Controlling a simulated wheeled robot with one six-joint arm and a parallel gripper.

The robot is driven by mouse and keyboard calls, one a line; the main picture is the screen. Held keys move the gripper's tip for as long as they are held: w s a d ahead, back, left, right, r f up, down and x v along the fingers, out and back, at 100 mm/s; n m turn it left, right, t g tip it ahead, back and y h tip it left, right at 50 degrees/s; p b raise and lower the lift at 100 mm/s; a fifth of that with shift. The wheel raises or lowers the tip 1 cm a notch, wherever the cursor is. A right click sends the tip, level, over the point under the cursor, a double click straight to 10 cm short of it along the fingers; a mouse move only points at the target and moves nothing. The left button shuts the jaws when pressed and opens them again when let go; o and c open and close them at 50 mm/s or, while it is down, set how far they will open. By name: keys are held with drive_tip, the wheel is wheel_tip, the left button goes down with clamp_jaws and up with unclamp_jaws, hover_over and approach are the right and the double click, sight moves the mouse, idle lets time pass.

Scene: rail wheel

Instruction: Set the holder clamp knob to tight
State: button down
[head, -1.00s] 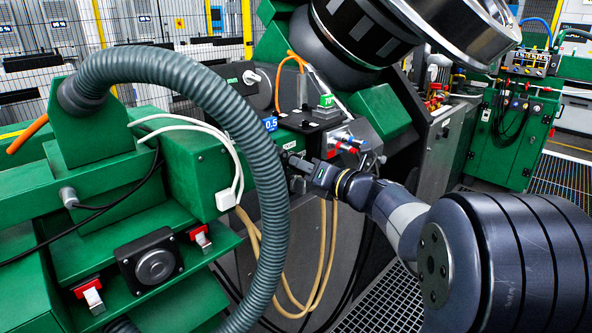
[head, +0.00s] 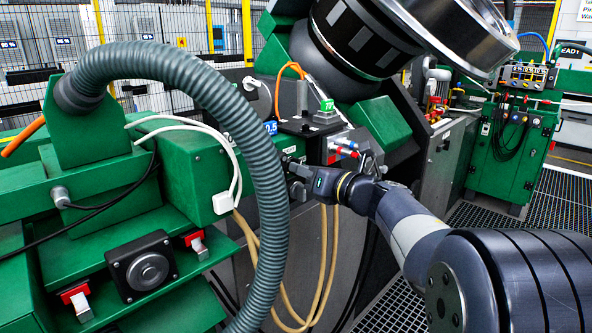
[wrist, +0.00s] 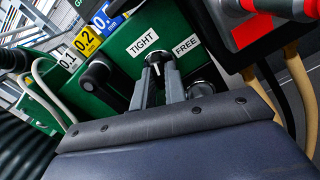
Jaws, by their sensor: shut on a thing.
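The holder clamp knob (wrist: 154,59) is small and dark with a pale mark, on the green panel in the wrist view. The TIGHT label (wrist: 143,43) is just above it and the FREE label (wrist: 186,46) is to its right. The pale mark faces up, toward the TIGHT label. My gripper (wrist: 156,68) has one finger on each side of the knob and is shut on it. In the head view my gripper (head: 297,181) reaches the machine's front, where the knob is hidden.
A black lever (wrist: 100,76) stands left of the fingers and a dark round part (wrist: 201,88) right of them. A red-and-grey fitting (wrist: 262,20) is at upper right. A thick grey hose (head: 268,190) arches close left of my gripper; tan hoses (head: 323,265) hang below.

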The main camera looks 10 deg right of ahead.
drive_tip(key=shift+f+n+b, duration=0.25)
drive_tip(key=shift+n+b, duration=0.05)
drive_tip(key=shift+b, duration=0.4)
drive_tip(key=n+b, duration=0.2)
drive_tip(key=b, duration=0.2)
drive_tip(key=shift+n, duration=0.4)
drive_tip(key=shift+n+b, duration=0.4)
drive_tip(key=shift+b, duration=0.05)
drive_tip(key=c, duration=1.3)
unclamp_jaws()
drive_tip(key=shift+r, duration=0.25)
drive_tip(key=shift+b+v, duration=0.7)
drive_tip(key=shift+v, duration=2.85)
